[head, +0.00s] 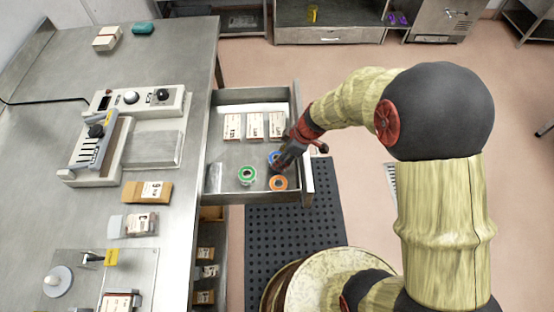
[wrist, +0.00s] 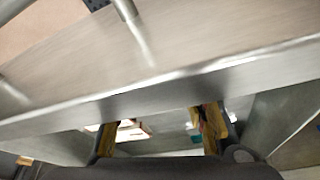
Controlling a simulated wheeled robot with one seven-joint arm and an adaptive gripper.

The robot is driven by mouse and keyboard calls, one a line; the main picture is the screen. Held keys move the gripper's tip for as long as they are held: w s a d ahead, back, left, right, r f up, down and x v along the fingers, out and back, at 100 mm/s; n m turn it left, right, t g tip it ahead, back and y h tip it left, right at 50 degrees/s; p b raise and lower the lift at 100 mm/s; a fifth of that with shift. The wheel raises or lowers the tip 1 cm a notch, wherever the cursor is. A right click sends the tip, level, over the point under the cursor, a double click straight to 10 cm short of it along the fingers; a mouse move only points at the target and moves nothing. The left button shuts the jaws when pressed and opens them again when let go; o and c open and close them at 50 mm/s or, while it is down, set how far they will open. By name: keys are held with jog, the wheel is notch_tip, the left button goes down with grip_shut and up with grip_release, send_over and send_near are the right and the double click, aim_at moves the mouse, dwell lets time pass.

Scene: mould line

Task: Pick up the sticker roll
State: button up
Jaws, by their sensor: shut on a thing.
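Three sticker rolls lie at the front of the open drawer (head: 232,189): a green one (head: 247,176), an orange one (head: 279,184) and a blue one (head: 272,157). My gripper (head: 281,164) reaches down into the drawer from the right and is shut on the blue roll, mostly hiding it. In the wrist view my gripper's fingers (wrist: 160,135) stand apart on either side, with yellowish pads. The roll itself cannot be made out there. The green and orange rolls are apart from the gripper, the orange one just below it in the head view.
Several white labelled packs (head: 254,126) lie at the back of the drawer. The drawer's right-hand front panel (head: 307,178) stands close beside my gripper and crosses the wrist view. A steel bench (head: 177,218) with a sealer device and boxes is to the left.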

jog(key=c, duration=0.5)
jog(key=shift+o, duration=0.2)
